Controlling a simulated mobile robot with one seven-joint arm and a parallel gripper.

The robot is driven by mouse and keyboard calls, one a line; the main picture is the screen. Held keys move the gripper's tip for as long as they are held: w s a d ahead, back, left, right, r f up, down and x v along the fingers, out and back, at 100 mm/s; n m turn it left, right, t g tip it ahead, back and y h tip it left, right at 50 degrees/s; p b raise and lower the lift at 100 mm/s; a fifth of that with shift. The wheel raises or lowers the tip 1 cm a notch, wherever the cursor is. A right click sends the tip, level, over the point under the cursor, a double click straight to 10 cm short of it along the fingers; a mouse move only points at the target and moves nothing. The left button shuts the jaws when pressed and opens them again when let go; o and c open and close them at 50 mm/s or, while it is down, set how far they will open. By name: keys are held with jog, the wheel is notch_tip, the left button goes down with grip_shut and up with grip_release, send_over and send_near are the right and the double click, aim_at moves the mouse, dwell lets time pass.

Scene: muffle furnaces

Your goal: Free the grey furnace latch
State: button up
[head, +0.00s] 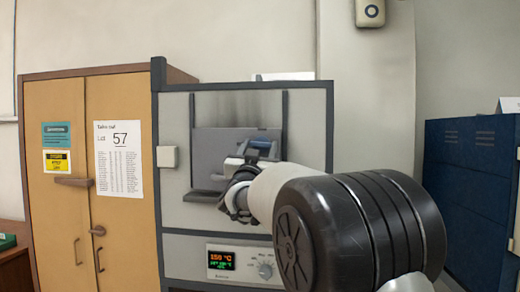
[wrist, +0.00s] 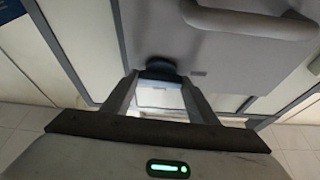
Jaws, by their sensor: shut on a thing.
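The grey furnace (head: 175,205) stands in the middle of the head view, its darker grey door (head: 215,150) between two upright rails. A dark blue-black piece, apparently the latch (wrist: 158,66), lies between my fingertips in the wrist view, against the grey door face (wrist: 215,65). My gripper (head: 258,150) is at the right part of the door, shut on this piece. In the head view my arm hides the lower right of the door and much of the latch area. I cannot tell how far the latch is turned.
A door handle bar (wrist: 250,20) is close to my gripper in the wrist view; its left end (head: 203,197) shows low on the door. A control panel (head: 240,263) with a lit display sits below. A wooden cabinet (head: 60,110) stands left and a blue cabinet (head: 470,190) right.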

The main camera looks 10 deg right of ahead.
jog(key=m+h, duration=0.1)
jog(key=m, duration=0.2)
jog(key=m+g+h, duration=0.1)
jog(key=m, duration=0.2)
jog(key=shift+a+g+h, duration=0.15)
jog(key=shift+g+h, duration=0.15)
jog(key=shift+h, duration=0.1)
jog(key=m+g+p, duration=0.1)
jog(key=m, duration=0.2)
jog(key=m+g+h+p, duration=0.1)
jog(key=m, duration=0.2)
jog(key=shift+w+a+r+h, duration=0.1)
jog(key=shift+r+h, duration=0.1)
jog(key=shift+h, duration=0.1)
jog(key=m+g+p, duration=0.2)
jog(key=m, duration=0.3)
jog(key=shift+r, duration=0.1)
jog(key=shift+m+g+p, duration=0.9)
jog(key=shift+m+p, duration=0.3)
jog(key=shift+m, duration=0.8)
jog(key=o, duration=1)
jog(key=shift+o, duration=0.2)
jog(key=b+v, duration=0.2)
jog(key=v, duration=1.5)
jog(key=shift+s+r, duration=0.15)
jog(key=shift+s, duration=0.15)
